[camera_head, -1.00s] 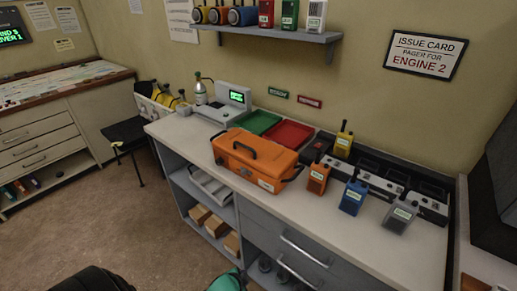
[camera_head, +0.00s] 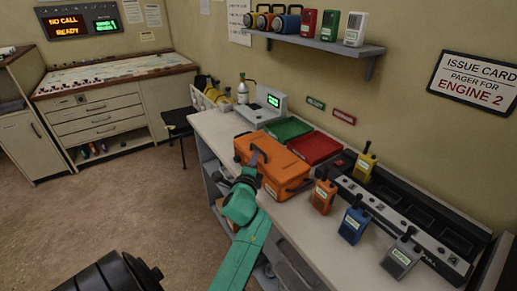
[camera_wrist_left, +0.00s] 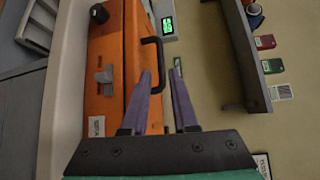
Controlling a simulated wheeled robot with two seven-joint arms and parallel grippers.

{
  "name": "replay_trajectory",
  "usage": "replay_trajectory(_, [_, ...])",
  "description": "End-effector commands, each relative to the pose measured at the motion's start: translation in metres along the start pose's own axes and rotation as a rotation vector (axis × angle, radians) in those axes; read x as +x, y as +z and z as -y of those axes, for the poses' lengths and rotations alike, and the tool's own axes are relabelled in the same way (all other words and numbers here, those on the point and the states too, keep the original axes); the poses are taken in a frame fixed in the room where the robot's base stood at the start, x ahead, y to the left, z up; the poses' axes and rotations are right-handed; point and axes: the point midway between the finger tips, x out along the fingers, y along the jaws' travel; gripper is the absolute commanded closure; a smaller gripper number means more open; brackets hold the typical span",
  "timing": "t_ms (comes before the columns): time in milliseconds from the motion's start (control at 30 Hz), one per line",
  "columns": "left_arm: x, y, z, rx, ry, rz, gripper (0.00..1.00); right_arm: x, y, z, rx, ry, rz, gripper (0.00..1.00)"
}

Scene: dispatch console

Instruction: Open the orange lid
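The orange case (camera_head: 270,185) stands on the long counter, and its orange lid (camera_head: 288,163) lies shut on top. In the left wrist view the orange case (camera_wrist_left: 105,50) fills the left half, with a grey latch (camera_wrist_left: 103,76) on its front and a black handle (camera_wrist_left: 153,50) on the lid. My left gripper (camera_head: 258,154) reaches over the lid's front edge in the head view. In the left wrist view its two purple fingers (camera_wrist_left: 160,75) are apart, with nothing held, close to the handle; contact cannot be told. My right gripper is out of view.
Green (camera_head: 287,130) and red (camera_head: 315,148) trays lie behind the case. An orange radio (camera_head: 324,194), a blue radio (camera_head: 354,222) and a charger rack (camera_head: 410,215) are to the right. A wall shelf (camera_head: 320,43) hangs above.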

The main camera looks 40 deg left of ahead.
Motion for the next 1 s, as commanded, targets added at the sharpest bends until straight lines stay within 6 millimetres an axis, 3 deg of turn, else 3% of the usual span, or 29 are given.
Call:
replay_trajectory(100, [0.032, 0.000, 0.002, -0.002, 0.000, 0.000, 0.73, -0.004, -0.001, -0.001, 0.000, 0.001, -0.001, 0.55])
replay_trajectory(300, [0.065, 0.000, 0.000, -0.002, 0.001, 0.000, 0.73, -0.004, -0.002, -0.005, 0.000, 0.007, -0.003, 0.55])
replay_trajectory(600, [0.070, 0.000, -0.001, -0.002, 0.001, -0.002, 0.73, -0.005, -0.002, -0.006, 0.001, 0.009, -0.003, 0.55])
replay_trajectory(667, [0.070, 0.000, -0.001, -0.002, 0.001, -0.002, 0.96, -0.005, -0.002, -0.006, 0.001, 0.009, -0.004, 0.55])
replay_trajectory(700, [0.070, -0.001, -0.001, -0.002, 0.001, -0.002, 1.00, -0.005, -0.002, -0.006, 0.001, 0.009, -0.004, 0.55])
replay_trajectory(1000, [0.069, -0.001, -0.001, -0.003, 0.002, -0.002, 1.00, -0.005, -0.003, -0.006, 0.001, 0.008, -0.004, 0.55])
